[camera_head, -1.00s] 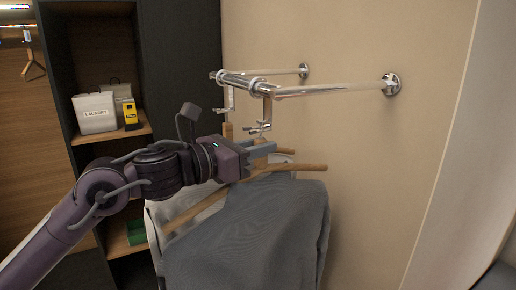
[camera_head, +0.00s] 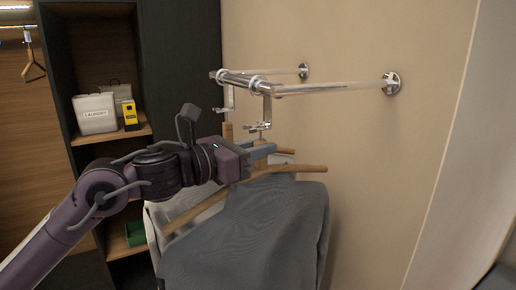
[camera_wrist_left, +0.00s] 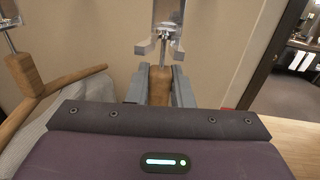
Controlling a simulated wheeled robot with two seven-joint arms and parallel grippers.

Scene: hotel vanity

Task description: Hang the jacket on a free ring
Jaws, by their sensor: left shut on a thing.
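The grey jacket (camera_head: 250,235) hangs on a wooden hanger (camera_head: 300,168). My left gripper (camera_head: 268,150) is shut on this hanger's neck (camera_wrist_left: 160,88), seen upright between the fingers in the left wrist view. The neck's metal top is right under a chrome fitting (camera_wrist_left: 166,42) that hangs from the near ring (camera_head: 260,87); I cannot tell whether it is seated in it. A second ring (camera_head: 221,76) with its own fitting is farther along the bar. Another wooden hanger (camera_wrist_left: 35,82) with a pale garment (camera_head: 192,198) is beneath that one. My right gripper is not in view.
Chrome rails (camera_head: 340,89) run out from the beige wall close behind the jacket. A dark shelf unit (camera_head: 190,60) stands at left, with a white laundry box (camera_head: 96,113), a yellow box (camera_head: 130,115) and a green item (camera_head: 136,236). An empty hanger (camera_head: 34,65) hangs far left.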

